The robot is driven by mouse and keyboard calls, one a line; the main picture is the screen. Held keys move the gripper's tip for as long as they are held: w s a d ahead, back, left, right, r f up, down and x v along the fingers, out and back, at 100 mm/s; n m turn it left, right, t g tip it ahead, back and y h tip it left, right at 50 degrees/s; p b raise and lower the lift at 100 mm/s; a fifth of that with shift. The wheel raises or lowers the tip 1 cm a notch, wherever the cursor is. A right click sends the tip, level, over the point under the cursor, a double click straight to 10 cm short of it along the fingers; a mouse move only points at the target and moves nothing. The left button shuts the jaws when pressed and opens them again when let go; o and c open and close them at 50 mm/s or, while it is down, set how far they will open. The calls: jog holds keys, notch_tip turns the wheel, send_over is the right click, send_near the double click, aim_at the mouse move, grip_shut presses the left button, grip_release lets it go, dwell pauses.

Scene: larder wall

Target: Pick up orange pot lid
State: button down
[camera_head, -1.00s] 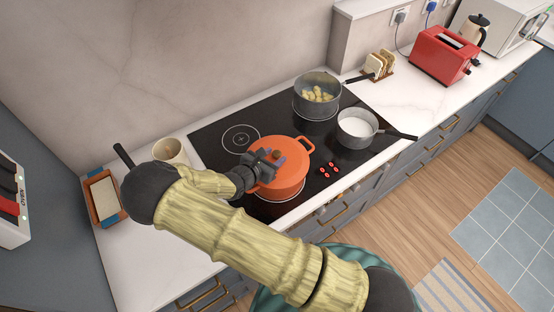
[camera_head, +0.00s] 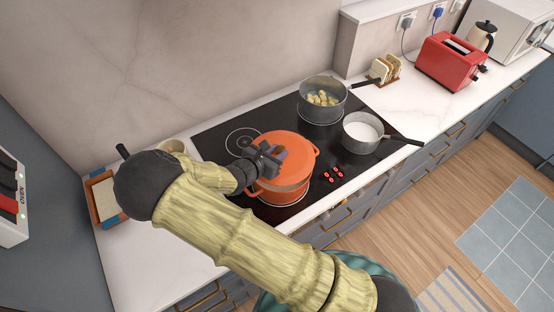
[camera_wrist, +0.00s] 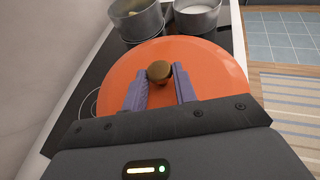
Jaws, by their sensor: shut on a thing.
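The orange pot lid (camera_head: 296,146) is over the orange pot (camera_head: 283,198) on the hob. The lid looks slightly raised over the rim, though any gap is hard to make out. My gripper (camera_head: 272,153) is shut on the lid's round brown knob from the left and above. In the wrist view, the lid (camera_wrist: 215,72) fills the middle, and the knob (camera_wrist: 159,71) is between the two purple fingers. My gripper hides part of the lid in the head view.
A grey pot with yellowish pieces (camera_head: 323,98) and a saucepan with white contents (camera_head: 361,131) stand on the black hob (camera_head: 215,145). A cream mug (camera_head: 172,146) is partly hidden behind my arm. A red toaster (camera_head: 449,62) stands at the right.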

notch_tip(320, 180, up, 6)
jog(key=shift+f+b, duration=0.1)
jog(key=shift+b, duration=0.6)
jog(key=shift+r, duration=0.2)
